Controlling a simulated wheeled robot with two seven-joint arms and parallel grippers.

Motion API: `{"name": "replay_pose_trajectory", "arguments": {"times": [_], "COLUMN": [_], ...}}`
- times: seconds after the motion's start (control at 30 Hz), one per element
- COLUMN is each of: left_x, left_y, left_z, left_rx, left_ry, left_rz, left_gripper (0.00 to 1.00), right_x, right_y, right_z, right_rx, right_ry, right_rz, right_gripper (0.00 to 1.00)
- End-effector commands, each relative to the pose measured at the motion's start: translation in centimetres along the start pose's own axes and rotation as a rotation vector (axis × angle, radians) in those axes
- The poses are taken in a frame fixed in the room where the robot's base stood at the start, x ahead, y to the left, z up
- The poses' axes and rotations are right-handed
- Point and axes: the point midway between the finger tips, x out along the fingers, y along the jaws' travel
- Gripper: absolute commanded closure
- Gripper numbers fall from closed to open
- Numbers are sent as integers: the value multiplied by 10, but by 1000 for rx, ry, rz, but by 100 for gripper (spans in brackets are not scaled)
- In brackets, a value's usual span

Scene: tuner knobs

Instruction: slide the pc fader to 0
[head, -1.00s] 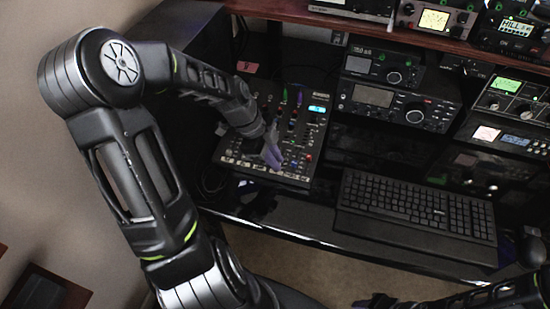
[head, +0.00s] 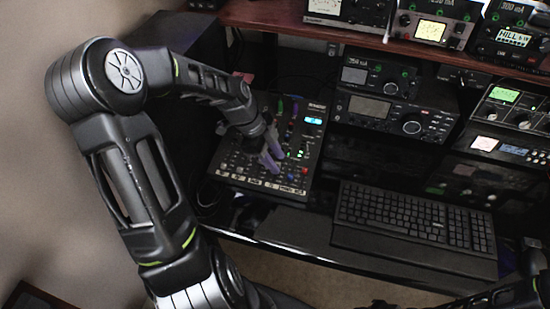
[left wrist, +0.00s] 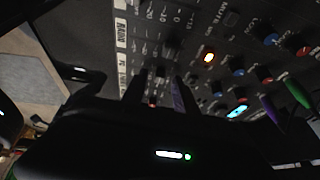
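The black mixer panel (head: 232,168) lies on the desk at centre left in the head view. It carries rows of coloured knobs, a small cyan display and a pale label strip along its near edge. My left gripper (head: 275,160) is low over the panel with its fingers apart. In the left wrist view the two dark fingers (left wrist: 160,88) point at the scale marks of the fader rows, beside the label strip (left wrist: 121,55). Its small lettering is hard to read. I cannot make out the PC fader's cap or its position. My right gripper (head: 378,304) shows only partly at the bottom edge.
A black keyboard (head: 413,222) lies right of the mixer. Stacked radio units (head: 400,117) stand behind it, below a wooden shelf (head: 350,36) with more equipment.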

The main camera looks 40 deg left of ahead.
Motion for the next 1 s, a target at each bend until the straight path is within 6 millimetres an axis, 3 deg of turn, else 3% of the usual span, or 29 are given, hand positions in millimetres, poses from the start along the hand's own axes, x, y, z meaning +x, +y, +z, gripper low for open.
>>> {"name": "replay_pose_trajectory", "arguments": {"times": [0.33, 0.8, 1.0], "left_x": [-5, -72, -78], "left_y": [0, -1, 0], "left_z": [0, 0, 0], "left_rx": [0, -1, 0], "left_ry": [-1, -1, 0], "left_rz": [-1, -3, 0], "left_gripper": [65, 65, 65], "right_x": [0, 2, 2], "right_y": [0, 1, 1], "right_z": [0, 0, 0], "right_rx": [0, 0, 0], "right_ry": [0, 0, 0], "right_rz": [0, 0, 0], "right_gripper": [63, 63, 63]}}
